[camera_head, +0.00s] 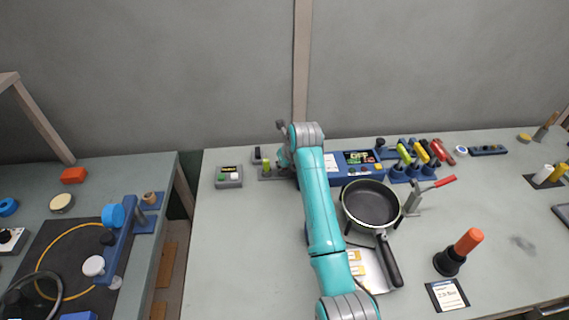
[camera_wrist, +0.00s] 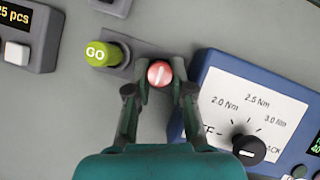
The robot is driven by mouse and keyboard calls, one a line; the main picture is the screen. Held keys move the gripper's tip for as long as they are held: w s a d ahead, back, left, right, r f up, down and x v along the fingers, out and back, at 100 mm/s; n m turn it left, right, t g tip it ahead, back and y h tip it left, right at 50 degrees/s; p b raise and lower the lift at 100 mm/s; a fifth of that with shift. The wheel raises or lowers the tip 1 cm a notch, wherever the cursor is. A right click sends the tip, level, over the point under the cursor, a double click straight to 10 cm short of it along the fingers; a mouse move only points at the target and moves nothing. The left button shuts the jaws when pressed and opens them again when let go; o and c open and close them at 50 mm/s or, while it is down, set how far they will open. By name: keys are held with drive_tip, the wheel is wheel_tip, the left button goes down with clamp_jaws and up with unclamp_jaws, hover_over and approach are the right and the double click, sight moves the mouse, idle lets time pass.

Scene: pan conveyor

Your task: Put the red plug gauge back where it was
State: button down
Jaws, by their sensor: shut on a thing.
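The red plug gauge (camera_wrist: 160,73) shows end-on in the wrist view, as a round red top with a pale bar across it. My gripper (camera_wrist: 160,78) is shut on it, with one finger on each side. The yellow-green GO gauge (camera_wrist: 103,54) stands to its left in the grey holder (camera_wrist: 124,58); in the head view this gauge (camera_head: 266,163) is left of my wrist. The held gauge is over or at the holder's right end. I cannot tell whether it is seated or raised. In the head view my arm hides it.
A blue torque tester (camera_wrist: 245,100) with a dial is close on the right. A grey counter box (camera_head: 229,176) is at left. A frying pan (camera_head: 371,204) stands right of my arm. Blue stands with coloured-handled tools (camera_head: 421,153) are behind it. The bench's front left is clear.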

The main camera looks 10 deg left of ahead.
drive_tip(key=shift+s+f, duration=0.1)
drive_tip(key=shift+f, duration=0.25)
